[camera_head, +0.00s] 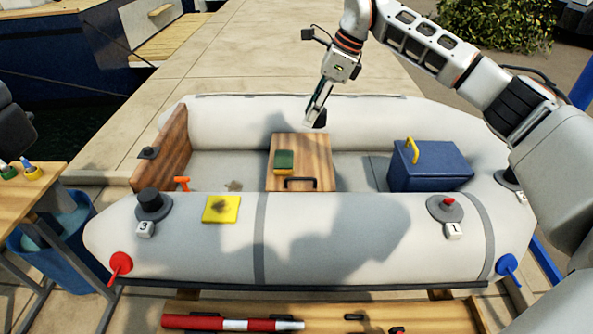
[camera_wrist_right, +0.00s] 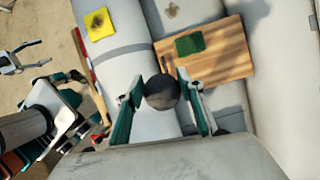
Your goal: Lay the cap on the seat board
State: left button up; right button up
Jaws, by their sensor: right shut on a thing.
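The cap is a dark, round piece (camera_wrist_right: 162,92) between the two fingers of my right gripper (camera_wrist_right: 166,104) in the wrist view. My right gripper (camera_head: 316,115) is shut on the cap (camera_head: 320,119) in the head view. It holds the cap in the air, above the far part of the dinghy. The seat board (camera_head: 322,150) is a brown wooden board across the dinghy's middle. It also shows in the wrist view (camera_wrist_right: 228,62), apart from the cap. My left gripper (camera_wrist_right: 58,60) shows at the wrist view's left, fingers apart and empty.
A green and yellow sponge (camera_head: 284,162) and a black handle (camera_head: 300,183) are on the seat board; its right part is bare. A blue box (camera_head: 432,168) stands to the right. A yellow cloth (camera_head: 221,209) lies on the near tube, between a black-capped valve (camera_head: 150,202) and a red-centred valve (camera_head: 446,207).

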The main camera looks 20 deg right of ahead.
jog(key=w+d+f+m+t+h+b, duration=0.2)
jog(key=w+d+f+m+b, duration=0.2)
jog(key=w+d+m, duration=0.35)
jog(key=b, duration=0.4)
send_over(310, 164)
jog(key=s, duration=0.1)
jog(key=shift+m, duration=0.35)
jog(key=f, duration=1.3)
jog(key=shift+s+d+f, duration=0.15)
jog(key=shift+d+f, duration=0.2)
jog(key=shift+d, duration=0.05)
notch_tip(310, 164, down, 5)
jog(key=shift+s+f+b, duration=0.1)
jog(key=shift+b, duration=0.5)
jog(key=shift+f, duration=0.3)
jog(key=shift+c, duration=0.4)
jog(key=shift+r, duration=0.25)
jog(key=shift+c, duration=0.2)
pick_arm(q)
jog(key=shift+n+t+h, duration=0.6)
jog(key=shift+n+h, duration=0.2)
jog(key=d, duration=0.1)
jog(key=w+d+r, duration=0.1)
jog(key=d, duration=0.1)
jog(key=w+d, duration=0.1)
jog(key=d, duration=0.1)
jog(key=shift+d+r, duration=0.1)
jog(key=shift+r, duration=0.05)
pick_arm(e)
jog(key=shift+f, duration=0.15)
